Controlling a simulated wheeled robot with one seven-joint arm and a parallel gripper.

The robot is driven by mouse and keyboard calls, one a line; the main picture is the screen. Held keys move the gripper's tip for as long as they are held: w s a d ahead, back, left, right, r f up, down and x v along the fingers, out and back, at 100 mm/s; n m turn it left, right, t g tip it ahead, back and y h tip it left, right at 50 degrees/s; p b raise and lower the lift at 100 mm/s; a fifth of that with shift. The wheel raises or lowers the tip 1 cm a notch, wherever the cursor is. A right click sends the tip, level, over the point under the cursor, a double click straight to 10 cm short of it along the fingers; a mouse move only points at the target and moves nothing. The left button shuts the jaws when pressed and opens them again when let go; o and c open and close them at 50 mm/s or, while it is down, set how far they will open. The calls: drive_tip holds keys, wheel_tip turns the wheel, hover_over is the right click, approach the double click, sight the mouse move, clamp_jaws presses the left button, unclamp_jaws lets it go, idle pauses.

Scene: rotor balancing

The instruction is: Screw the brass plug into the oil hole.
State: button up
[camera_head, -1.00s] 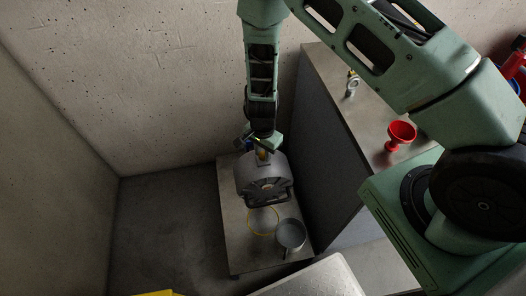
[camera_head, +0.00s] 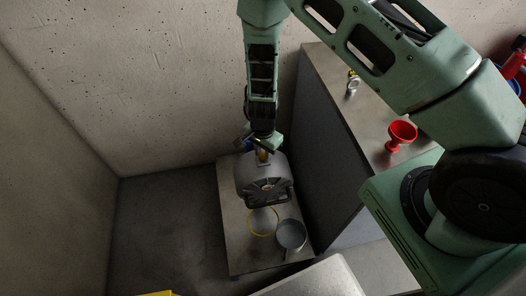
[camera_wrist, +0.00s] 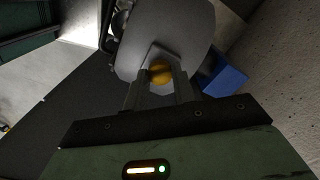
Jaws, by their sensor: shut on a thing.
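The brass plug (camera_wrist: 160,72) sits between the two fingers of my gripper (camera_wrist: 160,84) in the wrist view, and the fingers are shut on it. The head view also shows the plug (camera_head: 262,156) small, under the end of my arm. Right below it is the grey rotor housing (camera_head: 264,180), which stands on a low metal table. In the wrist view the plug is against the housing's top (camera_wrist: 140,40) or just above it; I cannot tell which. The oil hole is hidden behind the plug and fingers.
The low table (camera_head: 232,228) carries a yellow ring (camera_head: 249,226) and a grey metal cup (camera_head: 291,236) in front of the housing. A taller bench to the right holds a red funnel (camera_head: 402,133) and a small metal fitting (camera_head: 352,84). A blue object (camera_wrist: 224,76) lies beside the housing.

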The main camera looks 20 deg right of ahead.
drive_tip(key=shift+f, duration=0.25)
drive_tip(key=m, duration=0.5)
drive_tip(key=shift+r, duration=0.1)
drive_tip(key=m+p, duration=0.2)
drive_tip(key=m, duration=0.5)
drive_tip(key=shift+r, duration=0.1)
drive_tip(key=m+p, duration=0.2)
drive_tip(key=m, duration=0.2)
drive_tip(key=shift+m+p, duration=0.5)
drive_tip(key=shift+m, duration=0.3)
drive_tip(key=shift+f+m, duration=0.25)
drive_tip(key=shift+m, duration=0.15)
